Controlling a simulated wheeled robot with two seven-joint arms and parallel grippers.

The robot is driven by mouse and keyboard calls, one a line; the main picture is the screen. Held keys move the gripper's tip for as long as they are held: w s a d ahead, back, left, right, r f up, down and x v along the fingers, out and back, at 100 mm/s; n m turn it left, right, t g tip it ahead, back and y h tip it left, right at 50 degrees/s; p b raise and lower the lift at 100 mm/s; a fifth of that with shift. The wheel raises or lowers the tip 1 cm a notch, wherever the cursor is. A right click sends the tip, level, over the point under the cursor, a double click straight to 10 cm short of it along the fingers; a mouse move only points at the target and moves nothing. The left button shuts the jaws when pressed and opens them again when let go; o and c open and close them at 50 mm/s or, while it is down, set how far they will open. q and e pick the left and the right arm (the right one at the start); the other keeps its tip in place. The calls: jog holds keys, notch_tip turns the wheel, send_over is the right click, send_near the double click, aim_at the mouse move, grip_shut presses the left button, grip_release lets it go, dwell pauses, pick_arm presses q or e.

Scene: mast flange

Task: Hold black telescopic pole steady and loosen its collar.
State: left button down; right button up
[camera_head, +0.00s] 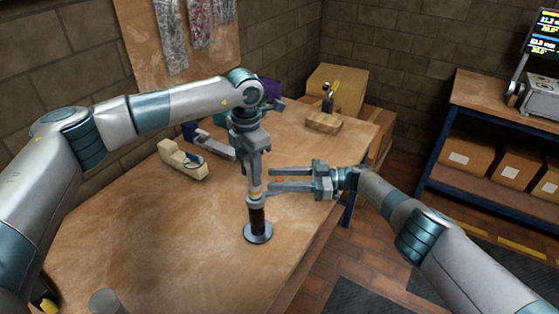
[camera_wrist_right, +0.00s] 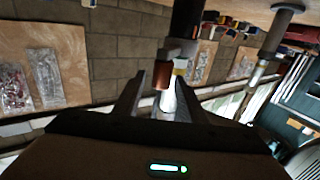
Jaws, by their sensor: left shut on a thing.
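The black telescopic pole (camera_head: 257,219) stands upright on a round grey flange on the workbench. Its collar (camera_head: 255,196), grey with a yellow mark, sits at the top of the black section, below a thinner pale tube. My left gripper (camera_head: 252,172) comes down from above and is shut on the pale upper tube. My right gripper (camera_head: 268,180) is open and empty, pointing left with its fingertips just right of the pole near the collar. In the right wrist view, turned upside down, the collar (camera_wrist_right: 178,50) and pale tube (camera_wrist_right: 168,97) appear between the open fingers (camera_wrist_right: 164,85), apparently untouched.
The workbench (camera_head: 150,235) has free room around the pole. A cream-coloured tool (camera_head: 182,160) lies behind left. A small wooden block with a tool (camera_head: 324,123) and a cardboard box (camera_head: 338,88) stand at the back. A grey post (camera_head: 104,301) stands front left.

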jog(key=shift+r, duration=4.7)
jog(key=shift+c, duration=0.7)
jog(key=c, duration=0.5)
jog(key=shift+s+f, duration=0.1)
jog(key=shift+f, duration=0.05)
grip_shut()
jog(key=shift+s+d+f+t, duration=0.2)
jog(key=shift+f+t, duration=0.1)
jog(key=shift+f, duration=0.2)
jog(key=s+d+f+m+t+h, duration=0.4)
jog(key=s+d+f+m+t, duration=0.5)
jog(key=d, duration=0.5)
jog(key=s+t, duration=0.2)
jog(key=t, duration=0.1)
jog(key=shift+s+f+t, duration=0.15)
jog(key=shift+f+t, duration=0.15)
jog(key=shift+f, duration=0.05)
